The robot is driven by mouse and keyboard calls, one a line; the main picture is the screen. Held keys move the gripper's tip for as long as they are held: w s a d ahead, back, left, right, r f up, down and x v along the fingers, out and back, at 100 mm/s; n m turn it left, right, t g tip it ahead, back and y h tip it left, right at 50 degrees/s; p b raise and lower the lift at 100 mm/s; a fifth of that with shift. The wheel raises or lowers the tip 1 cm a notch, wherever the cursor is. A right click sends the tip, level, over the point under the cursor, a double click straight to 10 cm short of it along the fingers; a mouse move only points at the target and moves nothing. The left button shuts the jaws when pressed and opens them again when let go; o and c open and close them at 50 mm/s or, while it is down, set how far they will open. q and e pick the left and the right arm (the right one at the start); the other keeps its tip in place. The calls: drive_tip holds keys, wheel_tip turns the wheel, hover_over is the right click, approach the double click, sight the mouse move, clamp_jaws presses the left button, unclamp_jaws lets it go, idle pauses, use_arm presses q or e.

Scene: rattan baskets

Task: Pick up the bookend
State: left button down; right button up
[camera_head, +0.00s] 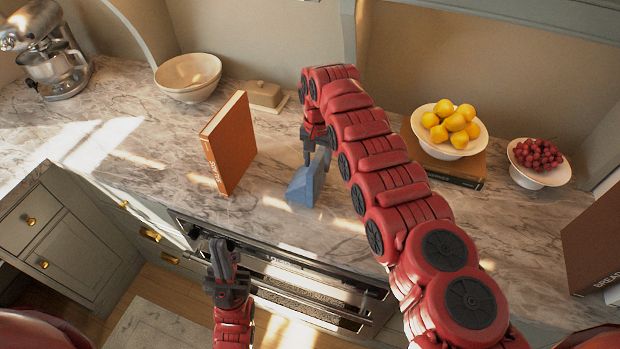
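The bookend (303,187) is a small blue-grey angled piece standing on the marble counter near its front edge. My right gripper (318,152) comes down over the top of the bookend. Its fingers look spread, with one visible on the left side of the upright part; the other is partly hidden by the arm. Contact with the bookend cannot be made out. My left gripper (220,246) is in front of the counter, low and apart from the bookend, and appears empty; its finger gap is unclear.
An orange book (230,143) stands upright left of the bookend. A cream bowl (188,76) and butter dish (262,95) sit behind. Right are a bowl of yellow fruit (440,148) on a book, a bowl of red grapes (532,178) and a brown book (594,240).

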clamp_jaws()
idle(1.2)
